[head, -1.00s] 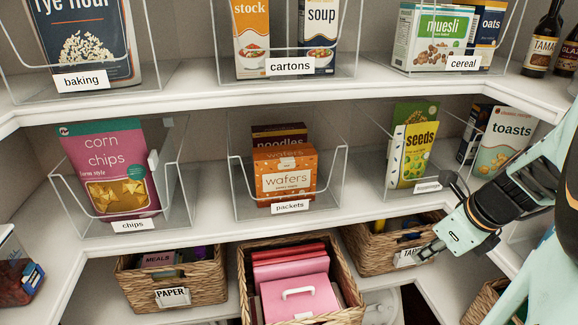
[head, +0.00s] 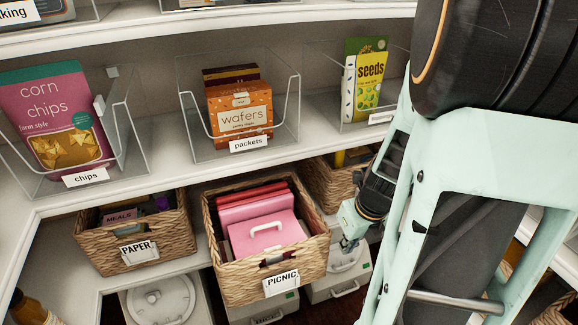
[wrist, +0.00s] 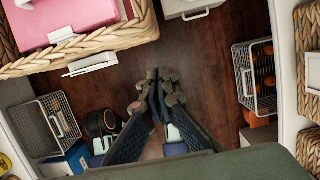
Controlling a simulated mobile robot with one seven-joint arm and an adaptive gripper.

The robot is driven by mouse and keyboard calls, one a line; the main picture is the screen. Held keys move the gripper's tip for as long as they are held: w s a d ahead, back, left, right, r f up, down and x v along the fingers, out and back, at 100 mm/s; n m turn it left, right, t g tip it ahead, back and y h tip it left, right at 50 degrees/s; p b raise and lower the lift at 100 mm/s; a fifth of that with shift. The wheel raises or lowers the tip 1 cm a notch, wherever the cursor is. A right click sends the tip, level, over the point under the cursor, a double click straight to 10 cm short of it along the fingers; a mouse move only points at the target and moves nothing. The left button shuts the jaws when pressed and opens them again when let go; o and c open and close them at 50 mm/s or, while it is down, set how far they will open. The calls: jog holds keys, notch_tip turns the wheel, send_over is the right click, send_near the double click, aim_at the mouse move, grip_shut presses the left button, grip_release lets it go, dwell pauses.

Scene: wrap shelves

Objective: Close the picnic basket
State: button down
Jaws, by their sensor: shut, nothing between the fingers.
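The picnic basket (head: 216,258) is a woven drawer-like basket with a PICNIC label, pulled out from the lower shelf past its neighbours. It holds a pink box (head: 262,236) with a white handle and red items behind it. In the wrist view the basket (wrist: 125,35) is at the upper left, with its label tag on the front. My gripper (wrist: 157,80) is shut and empty, below and to the right of the basket front in that view, apart from it. In the head view my gripper (head: 349,243) is just right of the basket, partly hidden by my arm.
The paper basket (head: 95,248) is left of the picnic basket, and another woven basket (head: 318,182) is behind to the right. Clear bins stand on the shelf above. White lidded bins (head: 160,300) are below. In the wrist view wire baskets (wrist: 256,78) flank open wooden floor (wrist: 205,65).

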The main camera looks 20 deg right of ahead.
jog(key=shift+w+f+b, duration=0.15)
jog(key=shift+w+f, duration=0.15)
jog(key=shift+w, duration=0.45)
jog(key=shift+w+f+b, duration=0.15)
jog(key=shift+w+f, duration=0.2)
jog(key=shift+w, duration=0.4)
jog(key=shift+w+f+b, duration=0.15)
jog(key=shift+w+f, duration=0.15)
jog(key=shift+w, duration=0.45)
jog(key=shift+w, duration=0.15)
